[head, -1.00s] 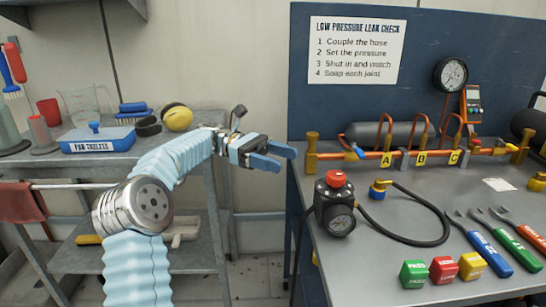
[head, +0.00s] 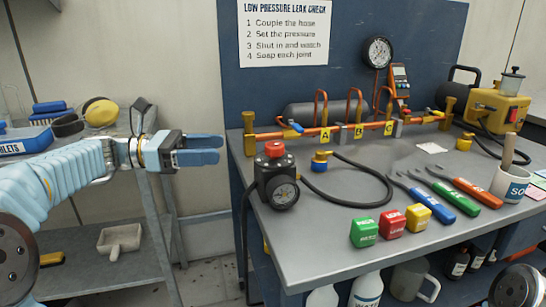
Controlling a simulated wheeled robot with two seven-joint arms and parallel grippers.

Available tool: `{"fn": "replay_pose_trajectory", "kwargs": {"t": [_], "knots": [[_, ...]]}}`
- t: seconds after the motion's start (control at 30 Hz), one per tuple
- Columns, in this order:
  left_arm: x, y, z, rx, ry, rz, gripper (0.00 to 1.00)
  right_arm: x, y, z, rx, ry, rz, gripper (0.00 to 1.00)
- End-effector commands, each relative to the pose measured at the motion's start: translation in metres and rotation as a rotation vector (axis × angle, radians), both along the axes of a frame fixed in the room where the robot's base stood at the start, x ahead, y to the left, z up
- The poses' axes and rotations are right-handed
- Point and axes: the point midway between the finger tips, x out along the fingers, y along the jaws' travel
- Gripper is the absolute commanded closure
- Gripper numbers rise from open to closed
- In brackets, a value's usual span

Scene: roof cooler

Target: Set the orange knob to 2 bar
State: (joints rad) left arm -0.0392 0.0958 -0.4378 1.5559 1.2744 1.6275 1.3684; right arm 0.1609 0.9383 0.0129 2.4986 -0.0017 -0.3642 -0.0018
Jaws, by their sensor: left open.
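The knob (head: 274,149) looks red-orange and sits on top of a dark regulator (head: 272,173) at the bench's left front corner. A round gauge (head: 284,192) faces forward on the regulator; its reading is too small to tell. My left gripper (head: 216,150) is open and empty. It points right, left of the knob and at about its height in the picture, with a clear gap between. My right gripper is not in view.
A copper manifold (head: 290,132) runs along the back. A shelf rack (head: 155,215) stands left.

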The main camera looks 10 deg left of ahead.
Motion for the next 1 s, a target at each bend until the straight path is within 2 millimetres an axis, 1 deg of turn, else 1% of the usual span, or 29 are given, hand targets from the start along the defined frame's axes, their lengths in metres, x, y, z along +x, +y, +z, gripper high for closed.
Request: {"fn": "replay_pose_trajectory", "kwargs": {"t": [0.17,0.4,0.5,0.6,0.7,1.0], "knots": [[0.009,-0.033,0.001,0.0,0.0,-0.008,0.36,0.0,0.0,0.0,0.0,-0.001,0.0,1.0],[0.025,-0.086,0.001,0.002,0.001,-0.007,0.36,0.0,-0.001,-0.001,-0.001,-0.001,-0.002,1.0],[0.03,-0.104,0.001,0.002,0.002,-0.007,0.36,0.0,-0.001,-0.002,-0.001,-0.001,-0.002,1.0],[0.034,-0.116,0.001,0.003,0.002,-0.006,0.36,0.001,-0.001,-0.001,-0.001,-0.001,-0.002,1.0],[0.037,-0.122,0.001,0.003,0.001,-0.004,0.36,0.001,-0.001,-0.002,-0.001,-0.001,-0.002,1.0],[0.038,-0.125,0.001,0.003,0.001,-0.004,0.36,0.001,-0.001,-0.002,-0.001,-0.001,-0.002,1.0]]}}
